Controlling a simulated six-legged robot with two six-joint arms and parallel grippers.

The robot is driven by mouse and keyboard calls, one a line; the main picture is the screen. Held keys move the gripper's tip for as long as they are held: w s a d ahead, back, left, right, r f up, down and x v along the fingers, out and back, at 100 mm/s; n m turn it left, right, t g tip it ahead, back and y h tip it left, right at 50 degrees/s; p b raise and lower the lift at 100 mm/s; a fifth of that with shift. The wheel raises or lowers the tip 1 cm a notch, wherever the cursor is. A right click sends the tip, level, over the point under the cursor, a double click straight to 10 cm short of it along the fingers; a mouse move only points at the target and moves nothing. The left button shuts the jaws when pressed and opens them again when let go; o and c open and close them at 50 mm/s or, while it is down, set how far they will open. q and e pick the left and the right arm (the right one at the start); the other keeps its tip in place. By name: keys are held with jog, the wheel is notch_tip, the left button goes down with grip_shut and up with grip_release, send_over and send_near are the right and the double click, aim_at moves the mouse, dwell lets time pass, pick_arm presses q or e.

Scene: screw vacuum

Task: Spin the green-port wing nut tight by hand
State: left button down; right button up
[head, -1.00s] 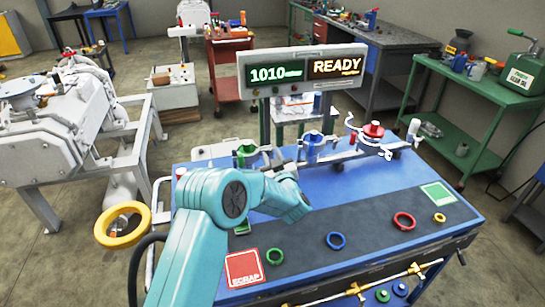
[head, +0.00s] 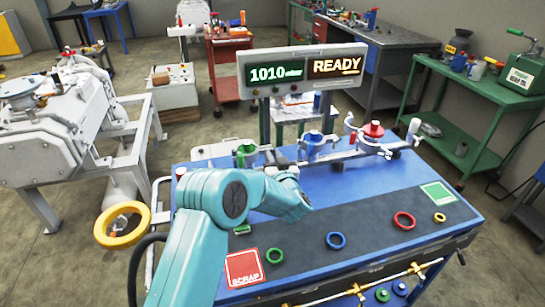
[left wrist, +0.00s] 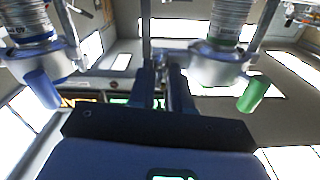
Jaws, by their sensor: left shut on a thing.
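The green port (head: 246,153) stands at the left end of the rail at the back of the blue bench. It also shows upper right in the left wrist view, with a green handle (left wrist: 254,94). My left gripper (left wrist: 163,72) is just right of the green port in the head view. Its two fingers are close together, shut on a small part beside the port, apparently the green-port wing nut. That part is mostly hidden between the fingers, so its tightness cannot be told. My right gripper is not in view.
The blue port (head: 311,146) and red port (head: 373,131) stand right of the green one. A display (head: 304,70) reads 1010 and READY behind them. Coloured rings, a red SCRAP square (head: 243,268) and a green square (head: 438,194) lie on the dark mat (head: 370,222).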

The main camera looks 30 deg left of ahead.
pick_arm(q)
jog(key=shift+m+p, duration=0.3)
jog(key=shift+m, duration=1.6)
jog(key=c, duration=1.3)
grip_release()
jog(key=shift+d, duration=0.1)
jog(key=b+v, duration=0.2)
jog(key=v, duration=1.4)
jog(key=shift+d, duration=0.1)
